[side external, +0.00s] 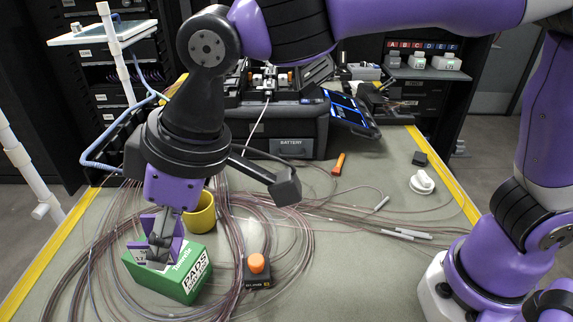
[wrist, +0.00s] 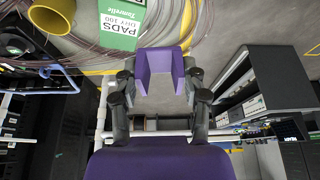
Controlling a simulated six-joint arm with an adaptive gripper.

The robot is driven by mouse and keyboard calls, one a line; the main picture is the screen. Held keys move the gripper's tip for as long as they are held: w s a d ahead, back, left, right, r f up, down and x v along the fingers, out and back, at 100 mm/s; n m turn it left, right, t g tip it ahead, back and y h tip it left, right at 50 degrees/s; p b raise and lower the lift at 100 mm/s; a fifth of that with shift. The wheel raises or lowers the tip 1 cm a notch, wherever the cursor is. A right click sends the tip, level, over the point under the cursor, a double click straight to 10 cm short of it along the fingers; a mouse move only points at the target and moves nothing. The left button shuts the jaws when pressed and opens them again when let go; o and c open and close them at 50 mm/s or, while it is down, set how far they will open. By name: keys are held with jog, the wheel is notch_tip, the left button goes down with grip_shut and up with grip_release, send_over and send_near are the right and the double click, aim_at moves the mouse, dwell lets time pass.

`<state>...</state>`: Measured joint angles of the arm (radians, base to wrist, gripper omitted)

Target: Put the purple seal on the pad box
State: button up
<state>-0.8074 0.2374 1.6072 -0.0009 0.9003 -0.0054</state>
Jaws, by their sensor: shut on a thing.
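My gripper (side external: 160,245) points down at the left of the mat, with its fingers closed on the purple seal (side external: 178,243). The seal is a folded, U-shaped purple piece; in the wrist view (wrist: 160,68) it sits between the two fingertips. The green and white pad box (side external: 193,276) lies on the mat under the gripper. In the side view the seal overlaps the box's upper left part; I cannot tell whether they touch. In the wrist view the box (wrist: 120,25) shows beyond the seal, at the upper left of it.
A yellow cup (side external: 202,214) stands just behind the box. Loose fibre coils (side external: 285,235) spread around it. A black block with an orange knob (side external: 257,264) is right of the box. A black splicer on its case (side external: 290,140) stands at the back. The right front mat is fairly clear.

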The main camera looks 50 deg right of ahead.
aim_at(148, 249)
jog(key=s+a, duration=0.1)
jog(key=s+a+r, duration=0.1)
jog(key=shift+a, duration=0.35)
jog(key=w+d+f, duration=0.1)
jog(key=w+f, duration=0.1)
jog(key=w, duration=0.1)
jog(key=w+d+f, duration=0.1)
jog(key=w+f, duration=0.1)
jog(key=w, duration=0.2)
jog(key=w+d+f, duration=0.2)
jog(key=w, duration=0.1)
jog(key=shift+w+f, duration=0.2)
jog(key=shift+f, duration=2.1)
jog(key=o, duration=1.1)
jog(key=shift+f, duration=0.15)
jog(key=shift+o, duration=0.2)
